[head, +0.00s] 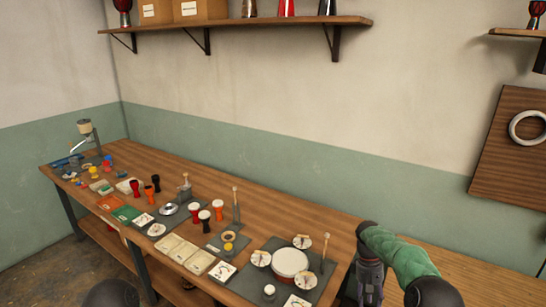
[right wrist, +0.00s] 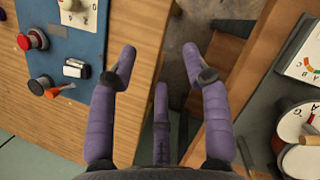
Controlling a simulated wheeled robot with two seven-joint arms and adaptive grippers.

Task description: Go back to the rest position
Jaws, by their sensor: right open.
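My right gripper (head: 369,283) hangs at the right end of the workbench (head: 330,222) in the head view, at the end of a green arm section. In the right wrist view its purple fingers (right wrist: 158,72) are spread apart with nothing between them. Past them show wooden surfaces and a gap with dark floor. My left gripper is not in view. Small goblet drums stand on the bench, among them a red one (head: 194,212), an orange one (head: 217,209) and a dark one (head: 155,183).
A large round drum (head: 290,261) with white discs around it lies on a dark mat (head: 243,284) left of my right gripper. Cards, trays and small parts run along the bench. A wall shelf (head: 240,24) holds boxes and drums.

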